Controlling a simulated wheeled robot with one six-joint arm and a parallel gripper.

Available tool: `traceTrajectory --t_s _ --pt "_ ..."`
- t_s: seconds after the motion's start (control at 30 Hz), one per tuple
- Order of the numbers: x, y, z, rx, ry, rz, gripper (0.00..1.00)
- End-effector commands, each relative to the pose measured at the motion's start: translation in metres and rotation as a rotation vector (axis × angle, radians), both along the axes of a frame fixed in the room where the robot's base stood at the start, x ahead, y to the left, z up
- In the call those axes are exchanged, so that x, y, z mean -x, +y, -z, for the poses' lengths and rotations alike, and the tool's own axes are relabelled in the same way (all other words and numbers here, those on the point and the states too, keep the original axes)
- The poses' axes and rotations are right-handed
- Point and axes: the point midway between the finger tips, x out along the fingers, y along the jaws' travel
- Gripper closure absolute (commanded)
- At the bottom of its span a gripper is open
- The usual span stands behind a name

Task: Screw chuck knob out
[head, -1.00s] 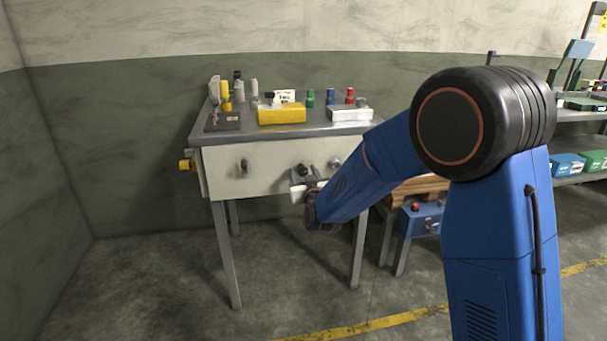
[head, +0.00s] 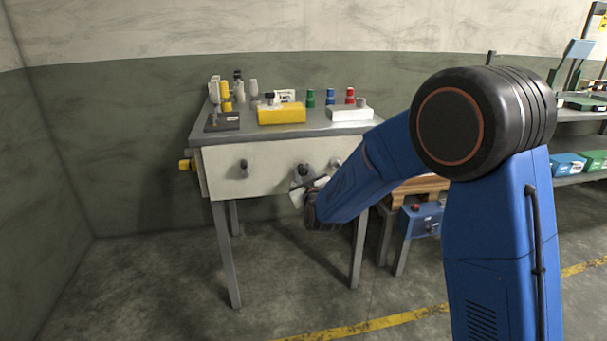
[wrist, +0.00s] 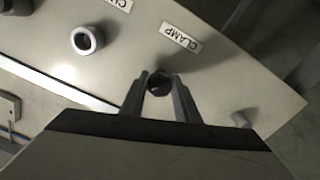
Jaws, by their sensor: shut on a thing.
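In the wrist view my gripper (wrist: 160,86) is shut on a dark round knob (wrist: 158,84) on the pale panel. The label CLAMP (wrist: 181,38) is the one closest to this knob. A second knob (wrist: 84,40) with a light ring stands apart to the left, near a partly cut-off label starting CH (wrist: 122,3). In the head view my gripper (head: 302,174) is at the middle of the cabinet front (head: 270,165), and it hides most of the held knob. Other knobs show at left (head: 244,168) and right (head: 336,162) of it.
The cabinet's metal top (head: 238,131) carries a yellow block (head: 282,115), a white block (head: 350,114) and several small coloured pieces. A yellow fitting (head: 187,164) sticks out of its left side. A blue box (head: 420,218) stands low at right. The floor in front is clear.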

Motion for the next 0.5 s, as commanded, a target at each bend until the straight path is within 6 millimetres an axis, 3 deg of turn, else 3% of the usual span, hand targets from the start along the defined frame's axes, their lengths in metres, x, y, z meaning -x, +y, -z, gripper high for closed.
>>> traceTrajectory --t_s 0.5 --pt "0.0001 0.0002 -0.0001 0.458 -0.132 0.0 0.94"
